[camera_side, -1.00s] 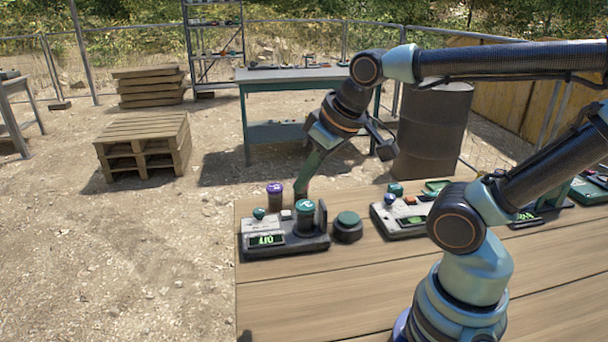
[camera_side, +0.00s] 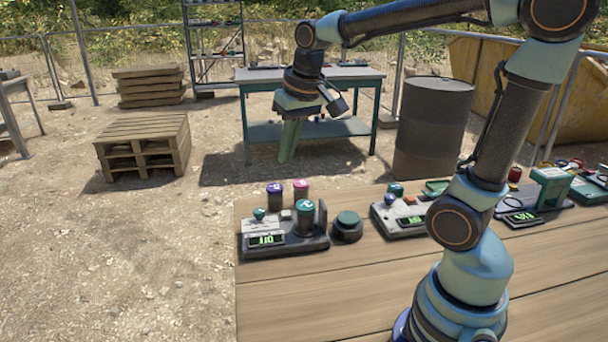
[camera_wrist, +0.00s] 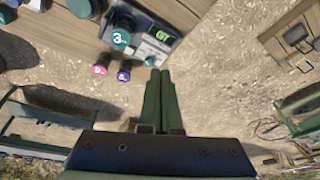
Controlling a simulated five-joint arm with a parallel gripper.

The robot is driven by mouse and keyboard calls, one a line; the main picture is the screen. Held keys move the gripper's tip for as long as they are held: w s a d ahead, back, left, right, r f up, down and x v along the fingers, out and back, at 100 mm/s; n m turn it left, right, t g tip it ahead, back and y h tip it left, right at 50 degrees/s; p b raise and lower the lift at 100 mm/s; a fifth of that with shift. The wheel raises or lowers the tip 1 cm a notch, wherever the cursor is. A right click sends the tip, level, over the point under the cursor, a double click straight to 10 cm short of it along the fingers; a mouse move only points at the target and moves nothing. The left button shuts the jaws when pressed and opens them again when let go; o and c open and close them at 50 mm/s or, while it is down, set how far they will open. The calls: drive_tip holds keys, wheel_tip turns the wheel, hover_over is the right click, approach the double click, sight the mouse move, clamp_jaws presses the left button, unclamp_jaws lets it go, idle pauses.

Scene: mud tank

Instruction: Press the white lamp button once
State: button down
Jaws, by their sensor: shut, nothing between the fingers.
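A grey device (camera_side: 285,243) with a lit green display (camera_side: 266,240) sits at the table's left end. A small pale block (camera_side: 286,215) on its top looks like the white button, but it is too small to be sure. A teal knob (camera_side: 259,214) is left of it, and a teal-capped canister (camera_side: 305,215) stands at its right. My gripper (camera_side: 288,158) is shut and empty, pointing down, raised above and behind the device, clear of it. In the wrist view, the shut fingers (camera_wrist: 160,73) lie beside the device (camera_wrist: 152,38).
A purple-capped canister (camera_side: 275,196) and a pink-capped canister (camera_side: 300,190) stand behind the device. A round teal-topped button (camera_side: 348,226) is at its right. A second device (camera_side: 400,220) stands farther right. The wooden table (camera_side: 300,295) is bare in front.

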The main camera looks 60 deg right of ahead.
drive_tip(key=w+d+f+m+g, duration=0.2)
drive_tip(key=w+d+m, duration=0.1)
drive_tip(key=w+d, duration=0.25)
drive_tip(key=m+g, duration=0.1)
drive_tip(key=m, duration=0.1)
hover_over(287, 213)
wheel_tip(287, 213, down, 6)
drive_tip(key=shift+w+d+f, duration=0.1)
wheel_tip(287, 213, down, 14)
drive_tip(key=shift+r, duration=0.1)
idle(0.3)
